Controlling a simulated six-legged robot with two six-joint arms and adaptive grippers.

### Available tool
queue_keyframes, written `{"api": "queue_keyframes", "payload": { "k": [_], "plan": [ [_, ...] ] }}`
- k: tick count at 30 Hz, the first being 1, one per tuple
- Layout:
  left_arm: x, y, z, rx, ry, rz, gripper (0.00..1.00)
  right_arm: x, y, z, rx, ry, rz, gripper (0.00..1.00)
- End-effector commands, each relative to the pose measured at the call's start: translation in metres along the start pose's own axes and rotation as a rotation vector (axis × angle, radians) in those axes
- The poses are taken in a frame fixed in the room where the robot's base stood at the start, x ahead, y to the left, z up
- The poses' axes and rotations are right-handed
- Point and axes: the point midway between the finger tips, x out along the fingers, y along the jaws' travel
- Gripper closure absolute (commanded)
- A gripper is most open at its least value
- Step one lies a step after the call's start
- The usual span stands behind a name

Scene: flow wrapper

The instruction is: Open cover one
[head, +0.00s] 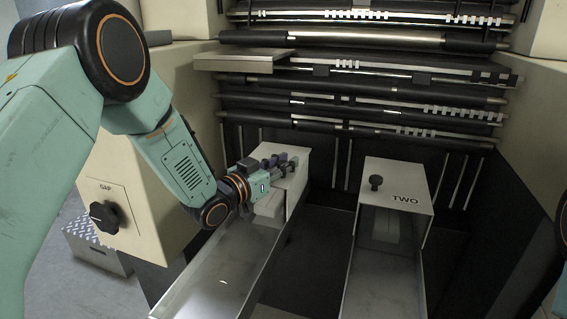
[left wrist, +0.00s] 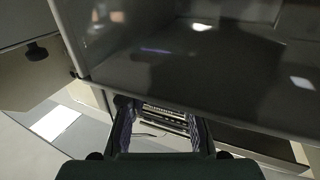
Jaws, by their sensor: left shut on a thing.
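Cover one (head: 296,187) is a pale box-like cover over the left infeed trough, and it looks down. My left gripper (head: 281,164) reaches in from the left to its top. Its fingers are shut on the cover's knob, which they hide in the head view. The left wrist view shows the same fingers (left wrist: 160,128) low in the middle. The knob is not clear between them there. Cover one's label is hidden. My right gripper is not in view.
Cover two (head: 409,183), marked TWO with a black knob (head: 376,183), stands down at right. Metal troughs run forward under both covers. Dark rollers (head: 360,105) cross behind. A GAP dial (head: 104,216) is on the left housing. A dark gap separates the troughs.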

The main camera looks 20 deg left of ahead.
Motion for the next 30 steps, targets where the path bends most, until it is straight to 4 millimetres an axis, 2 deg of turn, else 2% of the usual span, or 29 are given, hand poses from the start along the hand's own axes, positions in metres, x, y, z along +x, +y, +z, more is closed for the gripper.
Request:
{"api": "queue_keyframes", "payload": {
  "k": [8, 14, 22, 30],
  "plan": [
    [-0.003, -0.006, -0.006, -0.040, 0.018, -0.001, 1.00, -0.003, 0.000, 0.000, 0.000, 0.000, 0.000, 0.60],
    [-0.009, -0.021, -0.018, -0.149, 0.062, -0.004, 1.00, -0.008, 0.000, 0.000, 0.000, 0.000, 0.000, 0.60],
    [-0.024, -0.056, -0.036, -0.377, 0.154, -0.004, 1.00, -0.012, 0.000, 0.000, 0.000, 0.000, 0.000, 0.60],
    [-0.041, -0.096, -0.044, -0.614, 0.253, -0.004, 1.00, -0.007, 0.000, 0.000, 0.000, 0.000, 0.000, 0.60]
  ]
}}
